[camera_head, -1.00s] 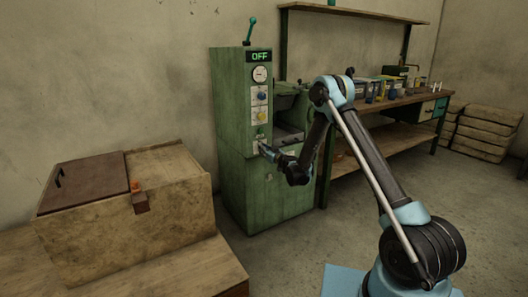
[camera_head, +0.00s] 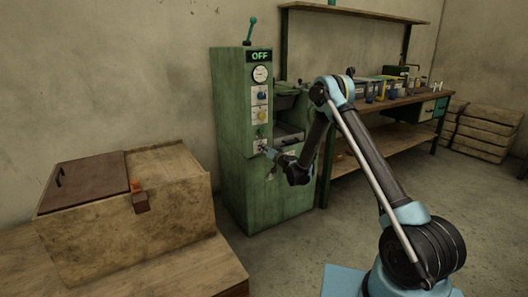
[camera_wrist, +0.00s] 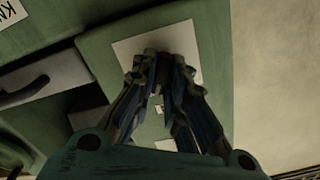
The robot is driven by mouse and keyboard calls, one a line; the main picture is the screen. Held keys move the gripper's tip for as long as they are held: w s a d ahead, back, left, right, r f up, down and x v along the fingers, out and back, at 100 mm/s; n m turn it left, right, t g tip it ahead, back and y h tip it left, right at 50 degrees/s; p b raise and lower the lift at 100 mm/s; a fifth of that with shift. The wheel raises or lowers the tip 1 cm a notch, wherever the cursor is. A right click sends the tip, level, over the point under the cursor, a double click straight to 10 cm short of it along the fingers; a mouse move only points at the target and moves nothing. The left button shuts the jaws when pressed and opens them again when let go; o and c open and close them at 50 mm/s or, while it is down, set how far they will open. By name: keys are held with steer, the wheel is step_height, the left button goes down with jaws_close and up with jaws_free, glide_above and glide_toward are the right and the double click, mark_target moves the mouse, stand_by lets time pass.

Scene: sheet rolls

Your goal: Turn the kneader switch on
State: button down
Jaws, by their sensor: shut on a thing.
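The kneader (camera_head: 250,185) is a tall green cabinet. Its lit display (camera_head: 259,56) reads OFF. My gripper (camera_head: 264,150) is at this lowest plate. In the wrist view, my gripper (camera_wrist: 168,72) has its fingers drawn in against the pale plate (camera_wrist: 128,46), shut on the small switch there. The fingers hide most of the switch, so its position cannot be told.
A wooden chest (camera_head: 150,220) with a brown lid stands at left. A workbench (camera_head: 400,105) with several containers stands behind my arm at right. Stacked sacks (camera_head: 485,130) lie beyond it. The floor in front of the kneader is clear.

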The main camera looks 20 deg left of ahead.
steer(key=shift+w+d+f+m, duration=0.1)
steer(key=shift+m, duration=1.85)
steer(key=shift+w+d+f+m, duration=0.1)
steer(key=shift+m, duration=1.9)
steer(key=shift+w+d+m, duration=0.1)
steer(key=shift+m, duration=1.85)
steer(key=c, duration=1.6)
jaws_free()
steer(key=shift+f, duration=0.1)
steer(key=shift+s, duration=0.1)
steer(key=shift+s, duration=0.1)
steer(key=v, duration=0.7)
steer(key=shift+d, duration=0.2)
